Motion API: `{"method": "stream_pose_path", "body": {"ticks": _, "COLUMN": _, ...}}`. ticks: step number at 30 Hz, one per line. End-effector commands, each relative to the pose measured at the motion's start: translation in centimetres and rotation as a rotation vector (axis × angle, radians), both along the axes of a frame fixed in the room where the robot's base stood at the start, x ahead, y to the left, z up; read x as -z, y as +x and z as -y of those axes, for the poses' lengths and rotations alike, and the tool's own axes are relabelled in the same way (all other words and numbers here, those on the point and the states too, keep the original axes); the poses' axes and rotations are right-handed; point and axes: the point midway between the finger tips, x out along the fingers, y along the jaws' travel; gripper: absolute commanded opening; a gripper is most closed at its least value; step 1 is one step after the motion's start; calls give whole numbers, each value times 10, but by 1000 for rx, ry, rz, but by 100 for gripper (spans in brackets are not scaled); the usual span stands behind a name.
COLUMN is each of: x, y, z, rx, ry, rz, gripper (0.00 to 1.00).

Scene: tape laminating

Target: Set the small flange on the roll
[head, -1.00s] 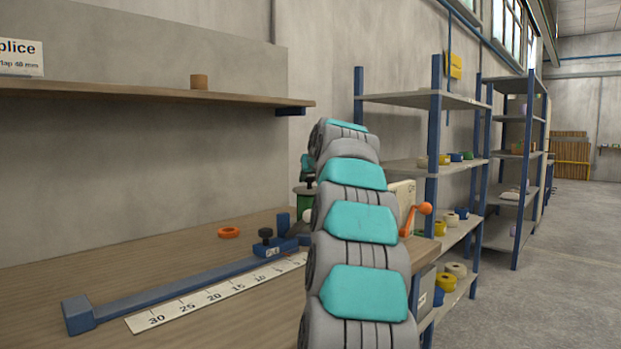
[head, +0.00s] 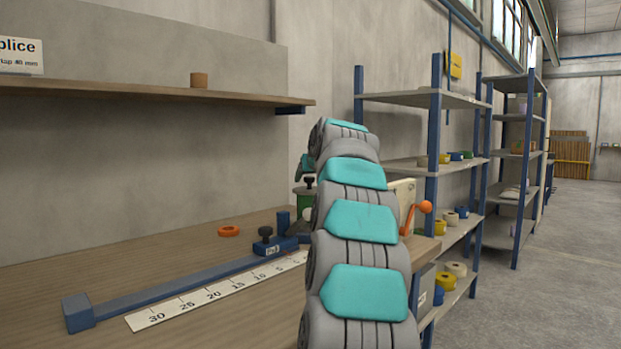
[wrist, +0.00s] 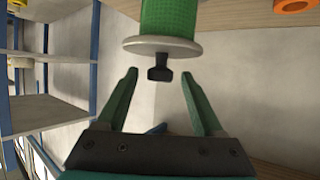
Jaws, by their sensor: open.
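The green roll (wrist: 168,18) stands on the bench, with a light grey disc-shaped flange (wrist: 188,48) lying flat against its end and a black knob (wrist: 159,68) at the flange's centre. In the head view the roll (head: 304,202) shows partly beside my arm, flange on top, knob (head: 308,182) upward. My gripper (wrist: 159,72) is open. Its two green fingers stand on either side of the knob in the wrist view, with a gap on both sides. In the head view my arm hides the gripper and part of the roll.
An orange ring (head: 229,231) lies on the bench (head: 190,248). A blue clamp bar (head: 170,293) and a white scale strip (head: 215,291) run along it. An orange-knobbed crank (head: 425,207) is right of my arm. Shelves (head: 433,98) with tape rolls stand at the right.

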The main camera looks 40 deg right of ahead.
Motion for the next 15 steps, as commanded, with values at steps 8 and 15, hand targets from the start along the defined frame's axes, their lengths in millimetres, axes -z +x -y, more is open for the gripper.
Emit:
{"method": "stream_pose_path", "body": {"ticks": 8, "x": -12, "y": -15, "z": -10, "rx": -1, "ry": -1, "rz": 2, "gripper": 68}}
{"method": "stream_pose_path", "body": {"ticks": 15, "x": -30, "y": -48, "z": -30, "rx": -1, "ry": -1, "rz": 2, "gripper": 68}}
